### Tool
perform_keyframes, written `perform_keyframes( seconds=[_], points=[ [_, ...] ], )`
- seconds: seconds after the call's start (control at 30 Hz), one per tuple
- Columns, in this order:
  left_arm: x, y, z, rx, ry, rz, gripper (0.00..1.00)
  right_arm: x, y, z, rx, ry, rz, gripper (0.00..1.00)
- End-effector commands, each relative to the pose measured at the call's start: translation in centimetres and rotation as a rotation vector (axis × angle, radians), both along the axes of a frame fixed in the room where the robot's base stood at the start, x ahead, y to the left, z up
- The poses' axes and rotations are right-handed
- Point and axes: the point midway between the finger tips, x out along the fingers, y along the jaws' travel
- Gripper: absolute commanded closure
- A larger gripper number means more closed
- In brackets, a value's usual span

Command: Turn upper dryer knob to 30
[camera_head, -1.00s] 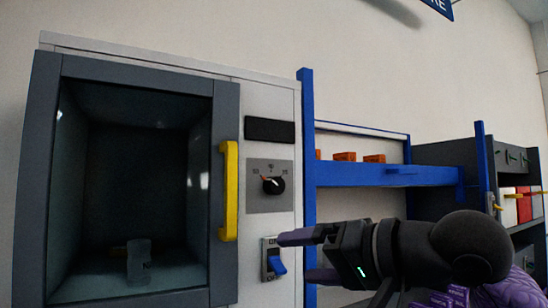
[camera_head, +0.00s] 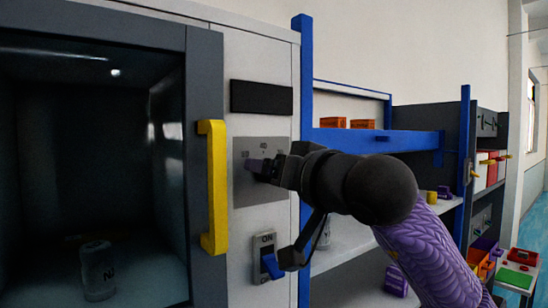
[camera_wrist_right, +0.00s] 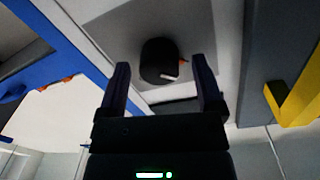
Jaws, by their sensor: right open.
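The dryer knob (camera_wrist_right: 160,62) is black and round with a white pointer mark and a small orange mark beside it. It shows in the right wrist view between the fingertips. My right gripper (camera_wrist_right: 162,80) is open, one finger on each side of the knob; I cannot tell whether they touch it. In the head view my right gripper (camera_head: 262,168) is at the grey dial plate (camera_head: 243,190) and hides the knob. The dryer (camera_head: 206,60) has a dark glass door with a yellow handle (camera_head: 213,188). My left gripper is not in view.
A blue switch (camera_head: 270,265) marked ON sits below the dial, close under my right arm. A dark display panel (camera_head: 261,97) is above. A blue-framed shelf (camera_head: 375,140) with orange boxes (camera_head: 350,123) stands to the right. A canister (camera_head: 97,270) stands inside the dryer.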

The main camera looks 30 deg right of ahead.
Motion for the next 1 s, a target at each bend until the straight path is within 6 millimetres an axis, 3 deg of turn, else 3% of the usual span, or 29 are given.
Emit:
perform_keyframes(
  seconds=[0.27, 0.67, 1.0],
  points=[
    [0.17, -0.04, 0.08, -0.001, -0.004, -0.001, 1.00, 0.33, 0.03, -0.07, 0.000, -0.001, 0.001, 0.15],
    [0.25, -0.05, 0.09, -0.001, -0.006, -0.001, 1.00, 0.30, 0.02, -0.05, 0.000, -0.001, 0.001, 0.99],
    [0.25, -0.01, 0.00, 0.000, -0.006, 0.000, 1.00, 0.28, -0.02, -0.05, 0.043, 0.003, 0.000, 1.00]
  ],
)
